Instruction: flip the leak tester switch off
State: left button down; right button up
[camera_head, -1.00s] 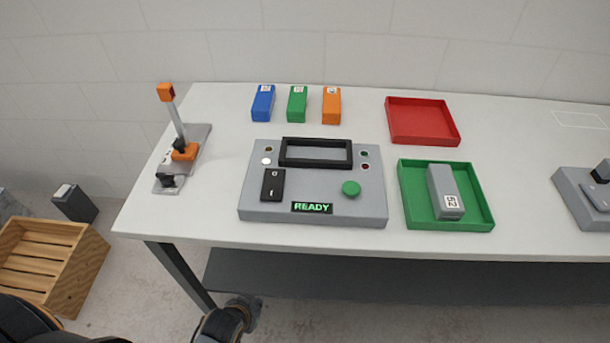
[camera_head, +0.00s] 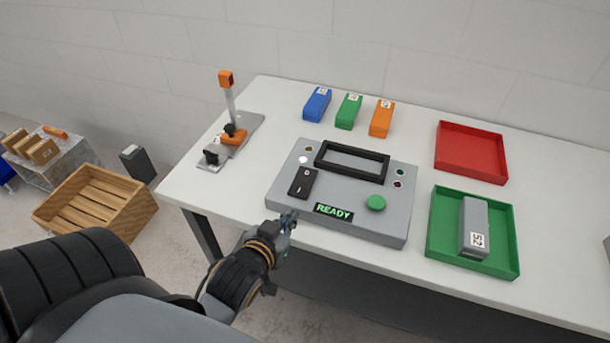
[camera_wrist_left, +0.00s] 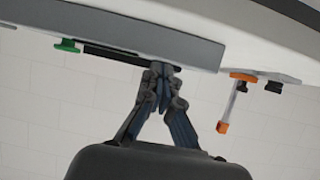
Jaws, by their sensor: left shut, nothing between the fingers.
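The leak tester (camera_head: 340,225) is a grey box at the front of the table, with a green READY display (camera_head: 333,212), a green button (camera_head: 375,203) and a black frame on top. Its black rocker switch (camera_head: 302,182), marked 0 and I, is on the left of the panel. My left gripper (camera_head: 288,217) is shut and empty, at the tester's front left edge, below the switch. In the left wrist view its closed fingertips (camera_wrist_left: 162,72) are close to the tester's grey side (camera_wrist_left: 150,40); I cannot tell whether they touch. My right gripper is not in view.
A clamp fixture (camera_head: 232,138) stands at the table's left. Blue, green and orange blocks (camera_head: 348,110) stand at the back. A red tray (camera_head: 470,152) and a green tray (camera_head: 440,240) with a grey block (camera_head: 474,228) are right of the tester. A wooden crate (camera_head: 95,200) is on the floor left.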

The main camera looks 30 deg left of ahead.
pick_arm(q)
notch_tip(320, 180, up, 6)
jog(key=w+a+t+y, duration=0.1)
jog(key=t, duration=0.2)
jog(key=shift+w+a+r+n, duration=0.15)
jog(key=shift+a+r+n, duration=0.05)
jog(key=shift+a+n, duration=0.15)
jog(key=p, duration=0.2)
send_over(303, 182)
jog(key=shift+s+f, duration=0.25)
jog(key=shift+f, duration=0.35)
jog(key=f, duration=0.2)
jog(key=shift+w+f, duration=0.25)
jog(key=shift+f, duration=0.9)
